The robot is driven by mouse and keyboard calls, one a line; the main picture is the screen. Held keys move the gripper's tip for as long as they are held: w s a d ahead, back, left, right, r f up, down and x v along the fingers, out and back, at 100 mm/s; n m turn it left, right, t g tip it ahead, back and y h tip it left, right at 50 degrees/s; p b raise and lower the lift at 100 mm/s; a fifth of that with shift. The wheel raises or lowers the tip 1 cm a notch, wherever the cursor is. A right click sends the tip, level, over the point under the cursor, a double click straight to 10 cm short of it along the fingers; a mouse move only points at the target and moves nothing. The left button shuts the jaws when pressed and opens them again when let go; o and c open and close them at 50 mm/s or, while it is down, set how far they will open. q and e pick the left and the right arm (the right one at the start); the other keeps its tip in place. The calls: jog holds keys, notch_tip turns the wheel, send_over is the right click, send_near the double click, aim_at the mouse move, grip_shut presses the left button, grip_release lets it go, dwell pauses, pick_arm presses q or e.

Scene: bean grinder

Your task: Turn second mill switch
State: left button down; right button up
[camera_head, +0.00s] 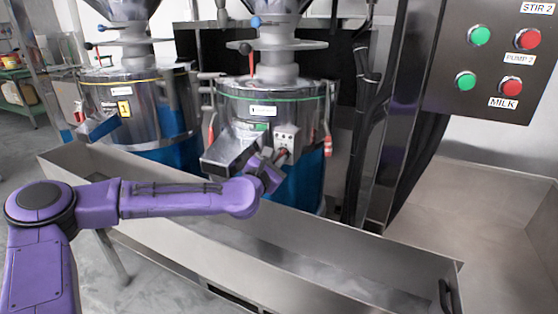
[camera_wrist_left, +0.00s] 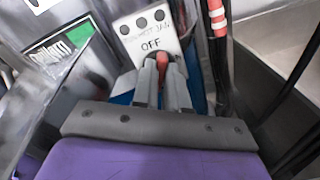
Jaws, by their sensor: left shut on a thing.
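The second mill (camera_head: 268,108), a steel drum with a green band and a blue lower part, stands in the middle of the head view. Its switch plate (camera_head: 286,136) is on its front right. In the left wrist view the plate (camera_wrist_left: 146,32) has several dark round spots and the word OFF. A red switch knob (camera_wrist_left: 162,60) sits just below that word. My left gripper (camera_head: 279,157) is at the plate. In the left wrist view its fingers (camera_wrist_left: 161,74) are shut on the red knob and hide part of it. My right gripper is in neither view.
Another mill (camera_head: 130,105) with a yellow band stands to the left. A long steel trough (camera_head: 300,245) runs below my left arm. A panel (camera_head: 490,55) with green and red buttons hangs at the right. A spout (camera_head: 230,150) juts out left of the plate.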

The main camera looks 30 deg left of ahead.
pick_arm(q)
jog(key=m, duration=0.3)
jog(key=m+p, duration=0.1)
jog(key=m, duration=0.3)
jog(key=m+p, duration=0.1)
jog(key=m, duration=0.3)
jog(key=shift+d+f, duration=0.1)
jog(key=shift+f, duration=0.15)
jog(key=shift+m, duration=0.5)
jog(key=c, duration=1.2)
grip_release()
jog(key=shift+o, duration=0.2)
